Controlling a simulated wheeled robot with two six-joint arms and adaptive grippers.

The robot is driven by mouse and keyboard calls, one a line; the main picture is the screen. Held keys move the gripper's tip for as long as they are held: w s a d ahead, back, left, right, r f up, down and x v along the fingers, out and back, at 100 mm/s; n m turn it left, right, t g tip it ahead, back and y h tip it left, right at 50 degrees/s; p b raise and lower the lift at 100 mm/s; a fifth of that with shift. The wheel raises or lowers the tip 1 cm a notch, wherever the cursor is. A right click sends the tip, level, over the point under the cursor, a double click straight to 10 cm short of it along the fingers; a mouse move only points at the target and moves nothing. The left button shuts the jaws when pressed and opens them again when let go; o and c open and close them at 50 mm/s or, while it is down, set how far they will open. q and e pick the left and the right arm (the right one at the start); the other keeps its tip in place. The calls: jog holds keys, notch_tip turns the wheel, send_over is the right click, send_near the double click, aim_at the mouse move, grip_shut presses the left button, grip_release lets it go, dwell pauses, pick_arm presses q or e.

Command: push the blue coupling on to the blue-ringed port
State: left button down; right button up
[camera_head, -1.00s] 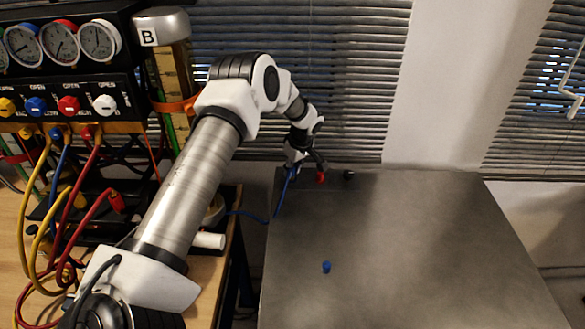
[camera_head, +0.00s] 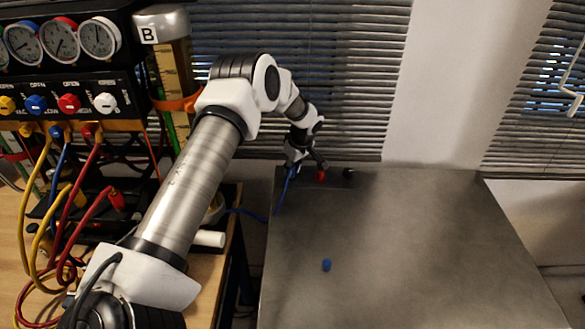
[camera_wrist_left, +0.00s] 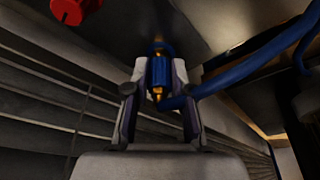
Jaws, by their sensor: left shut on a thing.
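My left gripper (camera_wrist_left: 160,88) is shut on the blue coupling (camera_wrist_left: 159,72), which sits upright between the fingers in the left wrist view. A blue hose (camera_wrist_left: 235,72) runs from the coupling's lower end off to the right. Just beyond the coupling's far end is a blue-ringed brass port (camera_wrist_left: 159,46), in line with it; I cannot tell whether they are fully joined. In the head view, the left gripper (camera_head: 298,163) is at the far left edge of the grey table, and the coupling and port are mostly hidden by it. My right gripper is not in view.
A red cap (camera_head: 320,176) is close to the gripper's right, with a black one (camera_head: 348,173) beyond. A loose blue cap (camera_head: 326,265) lies on the grey table (camera_head: 430,250), otherwise clear. A gauge panel (camera_head: 70,95) with hoses stands left.

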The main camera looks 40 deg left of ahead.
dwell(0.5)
pick_arm(q)
jog(key=c, duration=0.6)
grip_release()
jog(key=shift+r, duration=0.1)
jog(key=v, duration=1.2)
